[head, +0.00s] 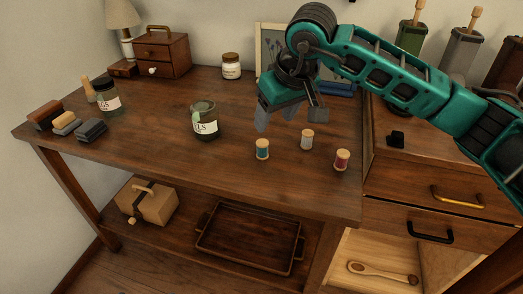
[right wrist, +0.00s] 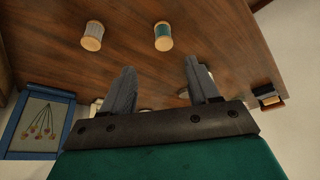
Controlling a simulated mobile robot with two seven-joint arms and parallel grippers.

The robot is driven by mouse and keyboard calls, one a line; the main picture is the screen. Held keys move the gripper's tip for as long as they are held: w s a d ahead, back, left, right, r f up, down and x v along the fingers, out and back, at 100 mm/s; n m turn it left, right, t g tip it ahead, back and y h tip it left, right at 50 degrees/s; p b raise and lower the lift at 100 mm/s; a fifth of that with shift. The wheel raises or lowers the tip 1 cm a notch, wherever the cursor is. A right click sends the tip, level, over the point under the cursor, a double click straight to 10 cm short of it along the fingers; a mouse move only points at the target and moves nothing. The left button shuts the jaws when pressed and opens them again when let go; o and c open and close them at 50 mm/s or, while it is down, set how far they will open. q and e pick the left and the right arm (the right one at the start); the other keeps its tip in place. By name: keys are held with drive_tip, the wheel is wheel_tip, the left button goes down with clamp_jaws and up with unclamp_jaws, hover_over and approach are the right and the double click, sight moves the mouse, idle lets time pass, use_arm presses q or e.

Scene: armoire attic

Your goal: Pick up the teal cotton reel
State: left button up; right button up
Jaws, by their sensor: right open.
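The teal cotton reel (head: 262,149) stands upright on the wooden table top, with pale wooden ends and teal thread. It also shows in the right wrist view (right wrist: 163,38), beyond and roughly between the fingertips. My right gripper (head: 289,117) hangs above the table, behind and a little right of the reel in the head view. Its two grey fingers are spread, with nothing between them, and they stand clear of the reel; the fingers also show in the wrist view (right wrist: 158,70). My left gripper is not in view.
A pale grey reel (head: 307,140) and a red reel (head: 342,160) stand to the right of the teal one. A dark labelled jar (head: 205,122) stands to its left. A framed picture (right wrist: 38,127) is behind my gripper. The table's front is clear.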

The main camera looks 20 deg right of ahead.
hover_over(263, 143)
drive_tip(key=s+d, duration=0.1)
drive_tip(key=s, duration=0.1)
wheel_tip(263, 143, down, 4)
drive_tip(key=shift+f+b, duration=0.15)
drive_tip(key=shift+b, duration=0.2)
drive_tip(key=x, duration=0.2)
drive_tip(key=b+x, duration=0.1)
drive_tip(key=x, duration=0.2)
drive_tip(key=shift+a+f, duration=0.15)
drive_tip(key=shift+a, duration=0.1)
drive_tip(key=shift+w+f, duration=0.1)
drive_tip(key=shift+f, duration=0.15)
drive_tip(key=shift+r, duration=0.1)
drive_tip(key=shift+c, duration=0.4)
drive_tip(key=c, duration=1)
